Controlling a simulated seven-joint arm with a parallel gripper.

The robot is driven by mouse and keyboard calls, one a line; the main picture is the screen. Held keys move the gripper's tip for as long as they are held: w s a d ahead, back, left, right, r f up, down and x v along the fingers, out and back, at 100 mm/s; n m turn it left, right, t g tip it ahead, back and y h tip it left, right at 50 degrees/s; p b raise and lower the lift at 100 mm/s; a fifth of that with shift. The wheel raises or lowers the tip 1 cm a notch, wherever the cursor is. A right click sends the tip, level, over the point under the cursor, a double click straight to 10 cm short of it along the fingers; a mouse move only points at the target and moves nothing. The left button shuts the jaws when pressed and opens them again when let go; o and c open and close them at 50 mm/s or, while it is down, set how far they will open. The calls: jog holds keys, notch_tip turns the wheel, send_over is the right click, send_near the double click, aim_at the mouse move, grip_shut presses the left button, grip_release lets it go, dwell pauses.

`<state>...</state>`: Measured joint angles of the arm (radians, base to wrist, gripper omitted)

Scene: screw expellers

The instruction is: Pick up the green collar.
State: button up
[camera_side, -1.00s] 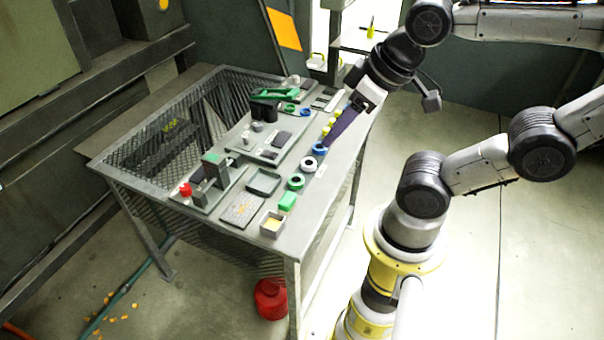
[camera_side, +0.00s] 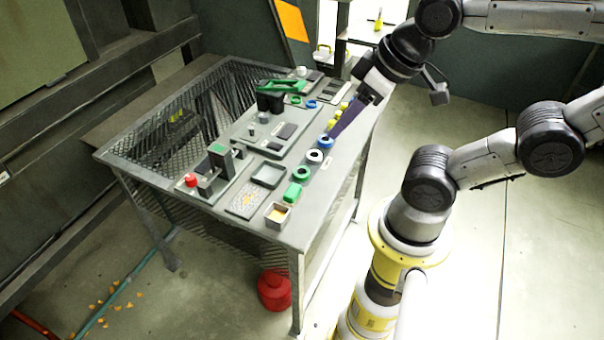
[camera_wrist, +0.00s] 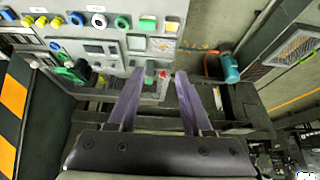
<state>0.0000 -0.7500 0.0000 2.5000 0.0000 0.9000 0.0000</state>
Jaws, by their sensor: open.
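A green collar (camera_side: 301,173) lies flat on the table's near right strip, between the white-and-black collar (camera_side: 315,156) and a green block (camera_side: 292,192). In the wrist view the green collar (camera_wrist: 122,22) is near the top, left of the green block (camera_wrist: 148,23). A smaller green ring (camera_side: 295,100) lies at the far end by a blue one. In the wrist view my gripper (camera_wrist: 160,72) is open, with nothing between the fingertips.
Several yellow pieces (camera_side: 338,112) stand farther along the strip. A small box (camera_side: 277,215) with yellow contents is at the near corner.

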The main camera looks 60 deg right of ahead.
jog(key=o, duration=0.6)
